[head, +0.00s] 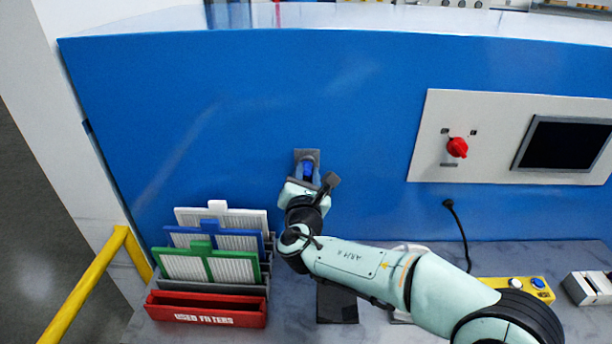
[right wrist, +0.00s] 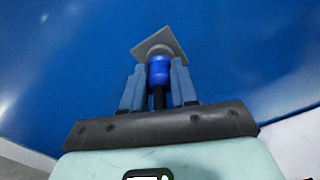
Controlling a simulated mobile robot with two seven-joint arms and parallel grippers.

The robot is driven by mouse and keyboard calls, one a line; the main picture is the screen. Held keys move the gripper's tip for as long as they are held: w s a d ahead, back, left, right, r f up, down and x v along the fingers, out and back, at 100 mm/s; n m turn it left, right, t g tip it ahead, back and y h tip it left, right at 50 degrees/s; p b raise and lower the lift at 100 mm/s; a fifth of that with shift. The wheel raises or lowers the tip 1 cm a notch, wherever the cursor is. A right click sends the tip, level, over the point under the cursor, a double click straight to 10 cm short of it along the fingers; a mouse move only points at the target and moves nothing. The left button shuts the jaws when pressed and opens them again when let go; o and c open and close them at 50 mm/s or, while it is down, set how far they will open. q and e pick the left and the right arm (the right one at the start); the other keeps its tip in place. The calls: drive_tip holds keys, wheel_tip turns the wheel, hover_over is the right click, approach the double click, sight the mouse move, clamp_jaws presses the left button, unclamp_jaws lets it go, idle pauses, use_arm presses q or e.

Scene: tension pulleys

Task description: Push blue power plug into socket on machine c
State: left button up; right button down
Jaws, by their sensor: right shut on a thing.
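The blue power plug (head: 308,169) is at the grey socket plate (head: 311,154) on the blue front of the machine. In the right wrist view the plug (right wrist: 159,72) sits between the two fingers of my right gripper (right wrist: 159,85), with its black cable end toward the palm. The plug's front end meets the grey socket plate (right wrist: 159,42); how deep it sits I cannot tell. My right gripper (head: 307,176) is shut on the plug and points at the panel. My left gripper is not in view.
Below left stands a red used-filters bin (head: 206,318) with green, blue and white filters behind it. A yellow rail (head: 85,285) is at far left. A white panel with a red knob (head: 457,147) and a screen (head: 567,144) is on the right. A black cable (head: 461,230) hangs below it.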

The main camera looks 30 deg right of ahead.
drive_tip(key=shift+b, duration=0.55)
idle(1.4)
drive_tip(key=shift+w+d, duration=0.25)
drive_tip(key=shift+w, duration=0.15)
idle(0.4)
drive_tip(key=c, duration=0.8)
unclamp_jaws()
drive_tip(key=b+v, duration=0.2)
drive_tip(key=v, duration=1.1)
drive_tip(key=shift+s+a, duration=0.1)
drive_tip(key=shift+a, duration=0.05)
